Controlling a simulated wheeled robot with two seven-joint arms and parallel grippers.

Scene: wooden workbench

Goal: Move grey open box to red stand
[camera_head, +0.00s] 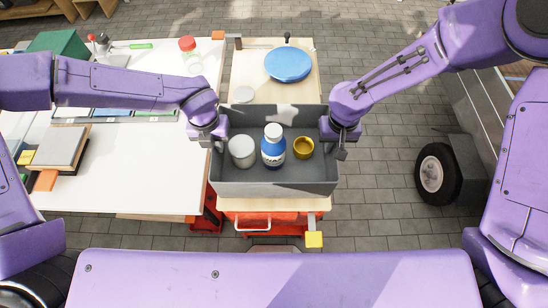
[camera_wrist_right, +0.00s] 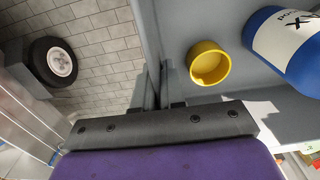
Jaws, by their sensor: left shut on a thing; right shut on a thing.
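The grey open box (camera_head: 262,189) is in the middle of the head view, over the light wooden top of the red stand (camera_head: 284,219). I cannot tell whether it rests on the top or hangs just above it. Inside are a pale jar (camera_head: 241,152), a blue bottle with a white cap (camera_head: 273,148) and a yellow cup (camera_head: 303,147). My left gripper (camera_head: 218,143) is shut on the box's left wall. My right gripper (camera_head: 334,146) is shut on its right wall. The right wrist view shows that wall, the yellow cup (camera_wrist_right: 209,63) and part of the blue bottle (camera_wrist_right: 288,45).
A white table (camera_head: 120,178) with books and a red-capped jar (camera_head: 189,52) stands left. A black wheel (camera_head: 434,173) is at right; paved floor lies between.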

